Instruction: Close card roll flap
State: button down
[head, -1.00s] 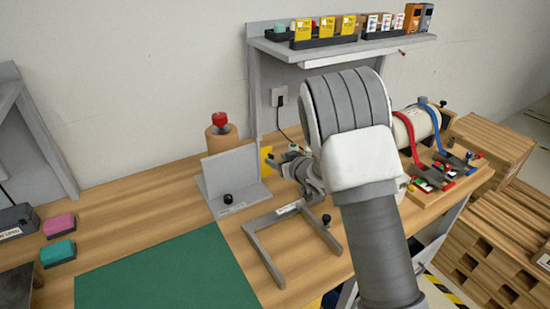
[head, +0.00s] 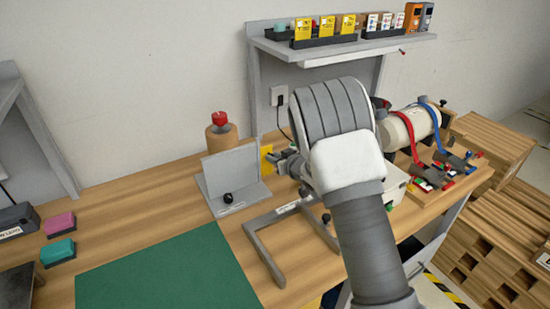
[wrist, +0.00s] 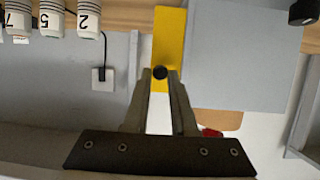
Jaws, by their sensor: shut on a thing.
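My gripper (wrist: 160,76) is shut on a small dark round knob (wrist: 160,72), seen end-on between its fingertips. A yellow strip (wrist: 168,30) stands directly behind the knob in the wrist view. In the head view my gripper (head: 280,162) is beside the yellow piece (head: 267,158), right of an upright grey plate (head: 232,172). A cream roll (head: 412,126) with red and blue straps lies on the right of the bench, apart from the gripper. I cannot tell which part is the card roll flap; my arm covers part of the bench.
A grey U-shaped frame (head: 265,250) lies on the bench below my arm. A green mat (head: 160,275) lies at front left. A brown cylinder with a red top (head: 220,130) stands behind the plate. A grey shelf (head: 340,48) overhangs the back.

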jog(key=shift+w+d, duration=0.1)
jog(key=n+y+p, duration=0.1)
jog(key=w+n+g+y+p, duration=0.1)
jog(key=n+g+y+p, duration=0.1)
jog(key=shift+w+d+r, duration=0.2)
jog(key=shift+r, duration=0.05)
jog(key=shift+w+n+g+y+p, duration=0.35)
jog(key=shift+n+g+y+p, duration=0.15)
jog(key=shift+n+g+p, duration=0.4)
jog(key=shift+w+f+n+g+y, duration=0.15)
jog(key=shift+w+n+g+y, duration=0.2)
jog(key=shift+n+g, duration=0.3)
jog(key=n+g+b, duration=0.1)
jog(key=w+n+g+y+b, duration=0.1)
jog(key=g+b, duration=0.1)
jog(key=w+n+g+b, duration=0.1)
jog(key=n, duration=0.1)
jog(key=shift+a+f+g+y+b, duration=0.15)
jog(key=shift+a+g+y+b, duration=0.15)
jog(key=shift+g+b, duration=0.1)
jog(key=shift+n+g+b, duration=0.35)
jog(key=shift+b, duration=0.3)
